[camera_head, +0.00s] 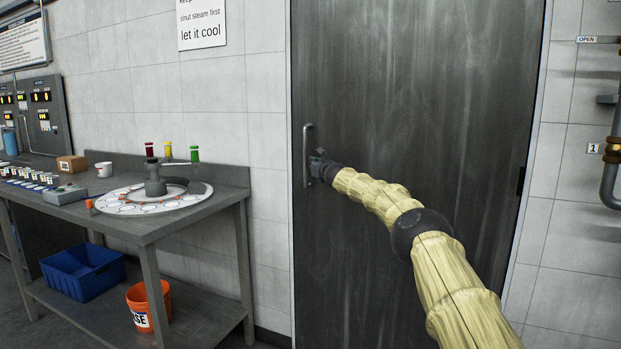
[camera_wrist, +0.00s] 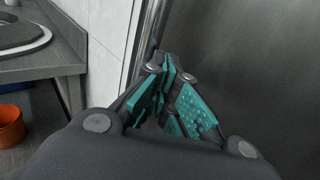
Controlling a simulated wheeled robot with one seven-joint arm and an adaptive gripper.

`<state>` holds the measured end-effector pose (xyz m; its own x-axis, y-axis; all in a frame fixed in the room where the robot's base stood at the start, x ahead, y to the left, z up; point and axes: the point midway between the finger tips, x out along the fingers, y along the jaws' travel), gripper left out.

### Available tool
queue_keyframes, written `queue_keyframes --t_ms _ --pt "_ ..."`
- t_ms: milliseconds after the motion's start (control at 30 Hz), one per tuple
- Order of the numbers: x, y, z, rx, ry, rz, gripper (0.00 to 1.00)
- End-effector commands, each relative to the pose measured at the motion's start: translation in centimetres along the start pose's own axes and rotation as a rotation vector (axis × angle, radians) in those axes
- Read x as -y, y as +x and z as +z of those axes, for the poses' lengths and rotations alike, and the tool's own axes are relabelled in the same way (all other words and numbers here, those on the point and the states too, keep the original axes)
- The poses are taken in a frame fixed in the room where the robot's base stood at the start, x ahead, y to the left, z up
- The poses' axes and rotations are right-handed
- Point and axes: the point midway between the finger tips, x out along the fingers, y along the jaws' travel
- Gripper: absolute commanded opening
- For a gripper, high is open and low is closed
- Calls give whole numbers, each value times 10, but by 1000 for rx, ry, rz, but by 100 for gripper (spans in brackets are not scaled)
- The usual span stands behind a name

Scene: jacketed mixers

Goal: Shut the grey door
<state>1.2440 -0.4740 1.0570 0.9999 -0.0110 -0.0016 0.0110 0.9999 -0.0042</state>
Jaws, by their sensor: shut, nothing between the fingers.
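The grey door (camera_head: 420,110) fills the middle of the head view and stands in its pale frame. I see no clear gap at its edges, but cannot tell if it is fully flush. A vertical bar handle (camera_head: 306,140) is on its left side. My gripper (camera_head: 317,160) is at the handle, close to its right side; I cannot tell if they touch. In the wrist view my gripper (camera_wrist: 168,68) has its teal-padded fingers together, with nothing between them. The door's dark face (camera_wrist: 250,70) is on the right there.
A metal workbench (camera_head: 150,235) stands left of the door, with a round white plate (camera_head: 120,207) on it. A blue crate (camera_head: 82,272) and an orange bucket (camera_head: 150,303) are on its lower shelf. Pipes (camera_head: 612,165) run on the right wall.

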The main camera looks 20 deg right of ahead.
Motion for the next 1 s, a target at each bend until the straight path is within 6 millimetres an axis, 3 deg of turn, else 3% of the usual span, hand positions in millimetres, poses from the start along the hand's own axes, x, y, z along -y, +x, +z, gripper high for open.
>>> queue_keyframes --t_ms 133,1000 --pt "-2 -3 -8 -1 3 -3 0" --pt "-23 -26 -6 -2 1 0 0"
